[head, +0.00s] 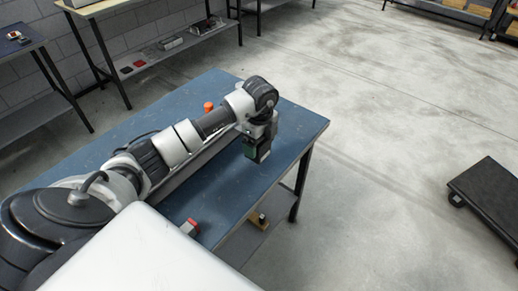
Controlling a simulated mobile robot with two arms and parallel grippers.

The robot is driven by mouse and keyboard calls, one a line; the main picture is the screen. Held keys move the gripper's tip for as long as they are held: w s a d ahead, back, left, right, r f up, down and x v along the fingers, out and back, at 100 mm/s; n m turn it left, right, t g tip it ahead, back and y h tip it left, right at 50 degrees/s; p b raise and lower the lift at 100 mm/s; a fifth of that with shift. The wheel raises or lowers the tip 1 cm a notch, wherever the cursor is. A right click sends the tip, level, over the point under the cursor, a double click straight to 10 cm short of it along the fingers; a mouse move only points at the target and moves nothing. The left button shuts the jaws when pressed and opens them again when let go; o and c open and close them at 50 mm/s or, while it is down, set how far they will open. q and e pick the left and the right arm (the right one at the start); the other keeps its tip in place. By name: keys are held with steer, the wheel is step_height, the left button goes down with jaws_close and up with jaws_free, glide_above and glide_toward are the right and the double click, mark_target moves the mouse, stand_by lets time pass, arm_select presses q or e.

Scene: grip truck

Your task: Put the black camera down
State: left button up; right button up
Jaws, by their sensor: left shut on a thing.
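My left arm reaches across the blue-topped table (200,200). Its gripper (260,137) points down over the table's right part, near the right edge. It is shut on a small dark boxy thing, the black camera (256,151), which shows a greenish patch. The gripper hides the upper part of the camera. I cannot tell whether the camera touches the tabletop or hangs just above it. My right gripper is not in view.
An orange object (208,106) stands on the table behind my arm. A red and grey object (190,227) lies near the front edge. A dark flat cart (490,190) stands at the right. Shelved benches line the back wall. The floor between is clear.

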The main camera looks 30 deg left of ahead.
arm_select(q)
steer(key=shift+a+f, duration=0.1)
steer(key=shift+f, duration=1.95)
steer(key=o, duration=0.8)
steer(key=shift+f, duration=0.15)
step_height(320, 180, up, 12)
steer(key=shift+r+b, duration=0.2)
steer(key=shift+b, duration=0.1)
